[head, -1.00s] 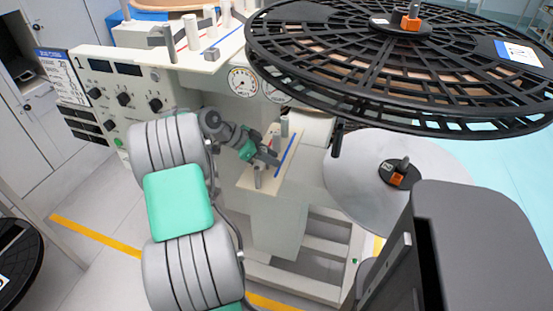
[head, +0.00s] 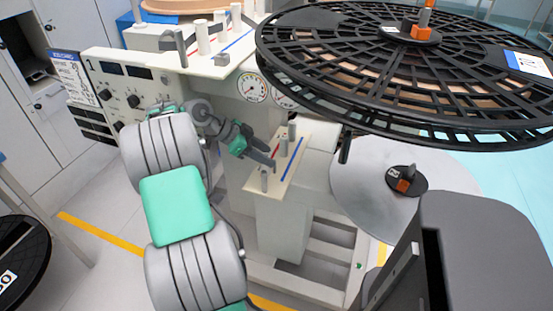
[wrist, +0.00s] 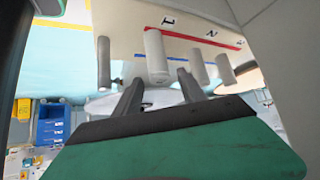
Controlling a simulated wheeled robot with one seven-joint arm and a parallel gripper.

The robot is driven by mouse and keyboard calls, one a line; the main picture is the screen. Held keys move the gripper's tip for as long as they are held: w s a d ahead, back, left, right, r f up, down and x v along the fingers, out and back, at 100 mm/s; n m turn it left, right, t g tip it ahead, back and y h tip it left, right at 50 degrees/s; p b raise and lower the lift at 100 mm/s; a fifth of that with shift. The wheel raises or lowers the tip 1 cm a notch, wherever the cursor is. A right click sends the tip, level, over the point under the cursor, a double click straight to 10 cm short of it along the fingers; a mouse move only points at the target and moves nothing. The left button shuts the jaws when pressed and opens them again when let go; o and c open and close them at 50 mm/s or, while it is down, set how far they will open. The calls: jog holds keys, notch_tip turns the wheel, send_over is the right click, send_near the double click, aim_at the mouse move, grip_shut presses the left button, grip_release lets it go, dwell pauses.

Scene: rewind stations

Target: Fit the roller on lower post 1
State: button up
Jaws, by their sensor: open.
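My gripper (head: 272,157) is at the left side of the lower shelf (head: 296,137). Its two dark fingers are apart in the wrist view (wrist: 160,95), with nothing clamped. The wrist picture is upside down. A thick white cylinder, seemingly the roller (wrist: 156,57), stands upright on the board by the mark 1 and the red line, in front of the gap between the fingers. Its base appears to be at the board. In the head view a pale cylinder (head: 264,178) at the shelf's near end looks like the same one. Post 1 itself is hidden.
A dark grey post (wrist: 103,62) and two thinner pale posts (wrist: 199,68) (wrist: 225,68) stand on the same board. The upper shelf (head: 140,60) carries several white rollers. A large black reel (head: 400,75) overhangs at right, above a grey disc (head: 365,185).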

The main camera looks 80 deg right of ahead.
jog(key=w+a+r+n+t+h, duration=0.1)
jog(key=w+a+r+n+t, duration=0.2)
jog(key=w, duration=0.4)
jog(key=w+a+r+n+h, duration=0.1)
jog(key=w+a+r+n, duration=0.1)
jog(key=w+a+n, duration=0.35)
jog(key=w+a+n+t+y, duration=0.1)
jog(key=w+a+n+t, duration=0.25)
jog(key=w+a, duration=0.35)
jog(key=w+a+n+t, duration=0.2)
jog(key=w+a+n, duration=0.25)
jog(key=a, duration=0.45)
jog(key=s+a+f+n+y, duration=0.1)
jog(key=a+n, duration=0.3)
jog(key=a, duration=0.5)
jog(key=s+a+f+n+t+y, duration=0.1)
jog(key=s+a+f+n+y, duration=0.1)
jog(key=a+n, duration=0.3)
jog(key=s+a+f+n+t+y, duration=0.1)
jog(key=a+n, duration=0.4)
jog(key=a, duration=0.7)
jog(key=shift+s+a+f+y+p, duration=0.35)
jog(key=shift+s+y, duration=0.25)
jog(key=shift+s, duration=0.3)
